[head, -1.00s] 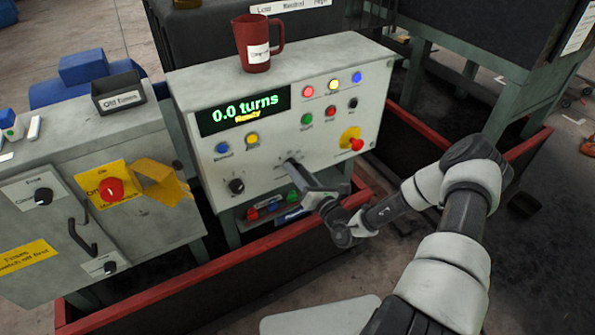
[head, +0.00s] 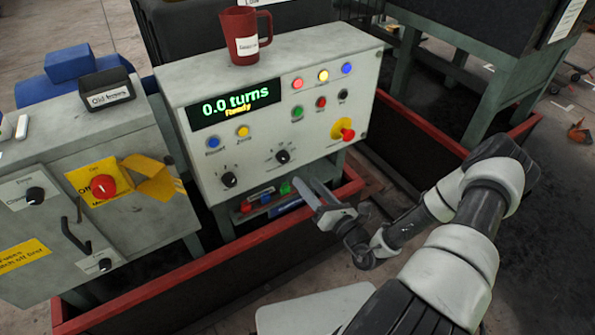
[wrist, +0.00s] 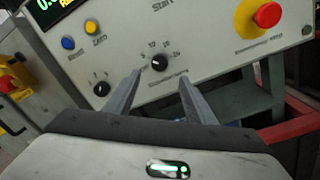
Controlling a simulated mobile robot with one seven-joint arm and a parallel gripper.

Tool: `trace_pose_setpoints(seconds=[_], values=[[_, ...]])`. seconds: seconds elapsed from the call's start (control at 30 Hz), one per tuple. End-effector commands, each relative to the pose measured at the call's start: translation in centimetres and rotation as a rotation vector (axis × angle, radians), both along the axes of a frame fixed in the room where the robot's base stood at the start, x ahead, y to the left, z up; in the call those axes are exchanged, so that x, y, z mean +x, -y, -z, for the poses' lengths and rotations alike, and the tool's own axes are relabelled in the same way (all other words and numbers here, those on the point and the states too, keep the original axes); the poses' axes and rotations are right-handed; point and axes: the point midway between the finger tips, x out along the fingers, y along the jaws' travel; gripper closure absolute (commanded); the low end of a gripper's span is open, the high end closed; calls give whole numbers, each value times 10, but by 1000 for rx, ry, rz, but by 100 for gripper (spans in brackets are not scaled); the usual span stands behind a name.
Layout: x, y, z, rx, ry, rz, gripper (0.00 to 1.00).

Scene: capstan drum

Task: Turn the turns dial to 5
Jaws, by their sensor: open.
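The control box (head: 205,160) faces me, and its green display (head: 235,104) reads "0.0 turns" and "Ready". The black dial in the middle (head: 283,156) has a number scale around it; in the wrist view this dial (wrist: 159,62) shows between and beyond my fingertips, near marks that look like 5, 10 and 20. A white mark shows on its left part, but I cannot tell which number it points to. My gripper (head: 308,187) is open and empty, just below and in front of the dial, apart from it.
A second black knob (head: 229,180) sits lower left of the dial. Blue and yellow buttons (head: 243,131) lie above it. A red emergency button (head: 347,134) is at the right. A red mug (head: 240,38) stands on top. A red-edged barrier (head: 160,285) runs below.

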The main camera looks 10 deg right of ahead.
Motion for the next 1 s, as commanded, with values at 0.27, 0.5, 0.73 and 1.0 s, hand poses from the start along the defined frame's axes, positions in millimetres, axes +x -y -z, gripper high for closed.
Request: trace_pose_setpoints(seconds=[0.27,0.5,0.73,1.0], values=[[-49,19,2,1,-1,2,50],[-63,23,3,1,0,1,50],[-63,23,3,1,0,0,50],[-62,22,1,-3,2,-5,50]])
